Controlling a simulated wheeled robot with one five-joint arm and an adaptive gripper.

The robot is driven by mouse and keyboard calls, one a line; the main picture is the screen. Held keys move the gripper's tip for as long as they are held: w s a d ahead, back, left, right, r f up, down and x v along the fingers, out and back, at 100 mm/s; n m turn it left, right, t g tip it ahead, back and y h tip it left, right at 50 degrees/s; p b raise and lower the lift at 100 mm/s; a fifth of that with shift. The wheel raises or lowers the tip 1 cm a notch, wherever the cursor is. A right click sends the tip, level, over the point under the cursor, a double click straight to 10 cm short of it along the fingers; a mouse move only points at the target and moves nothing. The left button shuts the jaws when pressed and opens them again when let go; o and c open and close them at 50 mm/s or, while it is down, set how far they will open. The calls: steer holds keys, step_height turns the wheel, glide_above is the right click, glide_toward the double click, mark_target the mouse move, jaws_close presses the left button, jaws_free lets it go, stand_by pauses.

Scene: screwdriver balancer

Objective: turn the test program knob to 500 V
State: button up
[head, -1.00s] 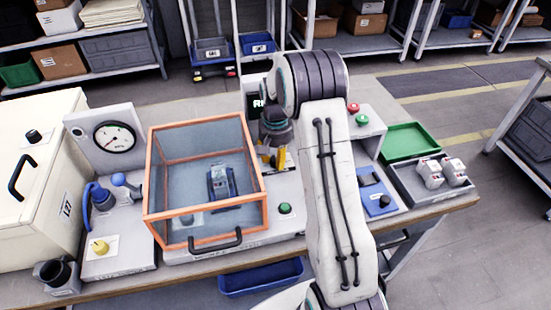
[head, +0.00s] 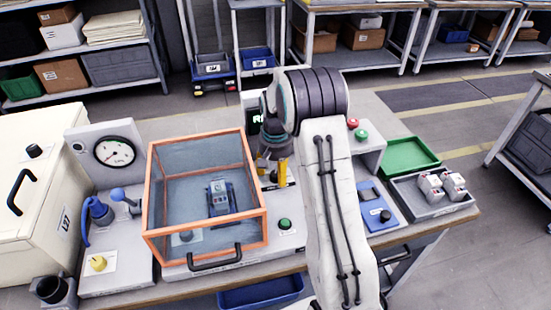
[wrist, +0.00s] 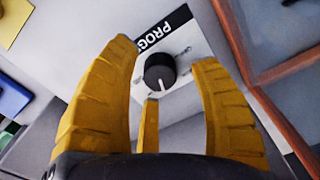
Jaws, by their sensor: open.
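The test program knob (wrist: 160,72) is round and black with a white pointer line. The pointer line points toward the bottom of the wrist view, and the small position marks are too blurred to read. My gripper (wrist: 164,56) is open, its yellow fingers on either side of the knob with gaps showing; I cannot tell how far above the panel they are. In the head view my gripper (head: 272,170) points down beside the orange-framed box, and the knob is hidden there.
The orange-framed clear box (head: 205,245) holding a blue device stands close left of my gripper; its orange edge also shows in the wrist view (wrist: 280,68). A green button (head: 285,224) is in front. A blue meter (head: 374,203) and green tray (head: 410,157) are to the right.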

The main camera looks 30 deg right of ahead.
mark_target(276, 174)
step_height(276, 174, up, 11)
stand_by(0.5)
steer(key=shift+r, duration=0.15)
